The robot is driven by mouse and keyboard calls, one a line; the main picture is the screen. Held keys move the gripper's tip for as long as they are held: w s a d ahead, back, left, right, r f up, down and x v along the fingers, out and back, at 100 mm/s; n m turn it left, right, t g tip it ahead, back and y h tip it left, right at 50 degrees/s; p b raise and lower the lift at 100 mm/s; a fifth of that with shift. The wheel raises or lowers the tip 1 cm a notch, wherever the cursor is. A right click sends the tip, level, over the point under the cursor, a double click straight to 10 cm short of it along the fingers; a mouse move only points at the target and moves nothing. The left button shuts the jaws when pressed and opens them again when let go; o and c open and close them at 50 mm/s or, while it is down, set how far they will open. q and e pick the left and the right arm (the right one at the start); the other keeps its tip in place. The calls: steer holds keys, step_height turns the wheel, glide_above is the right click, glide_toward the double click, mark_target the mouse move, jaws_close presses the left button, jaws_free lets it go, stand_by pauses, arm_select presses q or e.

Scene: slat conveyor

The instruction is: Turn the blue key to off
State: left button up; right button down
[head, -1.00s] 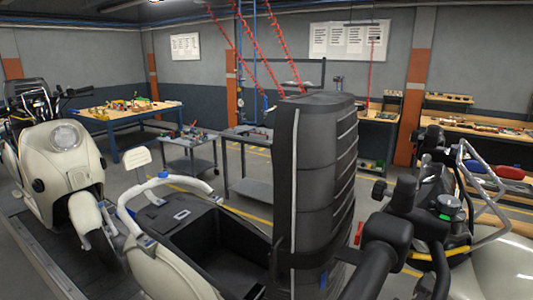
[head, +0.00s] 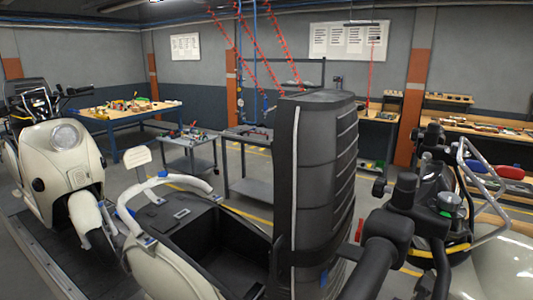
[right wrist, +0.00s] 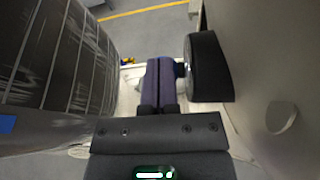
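In the right wrist view, my right gripper (right wrist: 159,82) has its two purple-tinted fingers side by side with no clear gap between them. A small blue part (right wrist: 180,69), possibly the blue key, shows just beside the right finger, next to a dark round disc (right wrist: 207,68). I cannot tell whether the fingers touch it. The key's angle cannot be read.
A tall black ribbed column (head: 315,190) stands in the middle. Cream scooters (head: 55,165) stand at left and right. Workbenches (head: 150,108) and a cart (head: 188,152) stand behind. A grey ribbed surface (right wrist: 60,60) is close to my right gripper's left.

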steer(key=shift+s+f, duration=0.1)
steer(key=shift+f, duration=0.3)
steer(key=r+p+v, duration=0.1)
steer(key=p+v, duration=0.5)
steer(key=v, duration=0.2)
steer(key=shift+r+p, duration=0.25)
steer(key=shift+p, duration=0.05)
